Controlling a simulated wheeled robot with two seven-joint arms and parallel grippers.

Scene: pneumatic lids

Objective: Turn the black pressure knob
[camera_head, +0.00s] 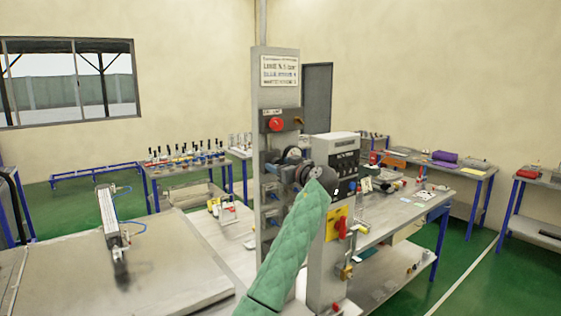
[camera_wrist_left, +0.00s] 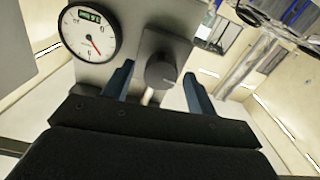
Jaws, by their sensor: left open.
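The black pressure knob (camera_wrist_left: 161,70) shows in the left wrist view as a dark round knob on a grey block, beside a white round gauge (camera_wrist_left: 90,32) with a red needle. My left gripper (camera_wrist_left: 159,78) is open, with one dark blue finger on each side of the knob. I cannot tell whether either finger touches it. In the head view my green-sleeved left arm reaches up to the grey column, where my left gripper (camera_head: 289,166) is small and partly hidden by the wrist. The knob cannot be made out there. My right gripper is not in view.
The grey column (camera_head: 276,95) carries a red button (camera_head: 276,125) above my gripper. A control box (camera_head: 338,150) and a yellow plate with a red handle (camera_head: 341,226) stand close to its right. A grey bench with a cylinder (camera_head: 108,215) is at left.

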